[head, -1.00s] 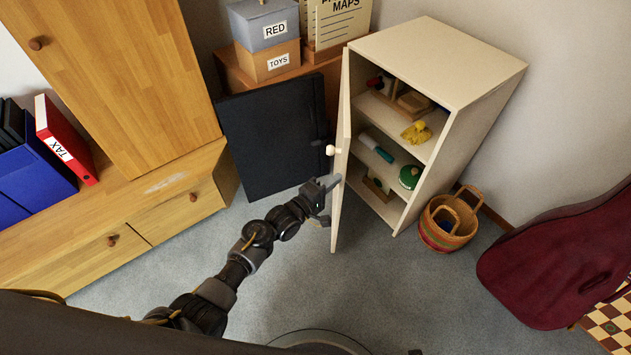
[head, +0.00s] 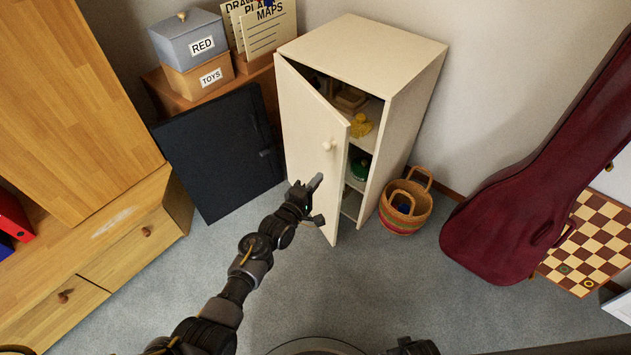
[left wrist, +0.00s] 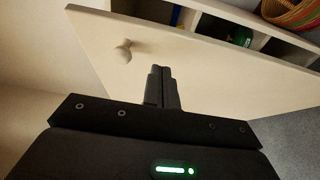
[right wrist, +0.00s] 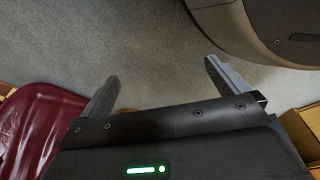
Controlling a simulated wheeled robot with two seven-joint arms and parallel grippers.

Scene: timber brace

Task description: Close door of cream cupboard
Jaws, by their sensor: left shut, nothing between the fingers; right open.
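The cream cupboard (head: 362,42) stands against the wall, its door (head: 306,120) hinged on the left and partly open. The door has a round cream knob (head: 328,146), which also shows in the left wrist view (left wrist: 122,53). Shelves with a yellow item (head: 361,126) and a green item (head: 360,170) show through the gap. My left gripper (head: 316,184) is shut and empty, at the outer face of the door below the knob. In the left wrist view its fingertips (left wrist: 160,70) overlap the door face; whether they touch cannot be told. My right gripper (right wrist: 160,80) is open and empty over carpet.
A woven basket (head: 404,210) stands on the floor right of the cupboard. A dark flat folder (head: 220,150) leans left of the door. A maroon instrument case (head: 500,220) and a checkered board (head: 590,245) are at right. Carpet in front is clear.

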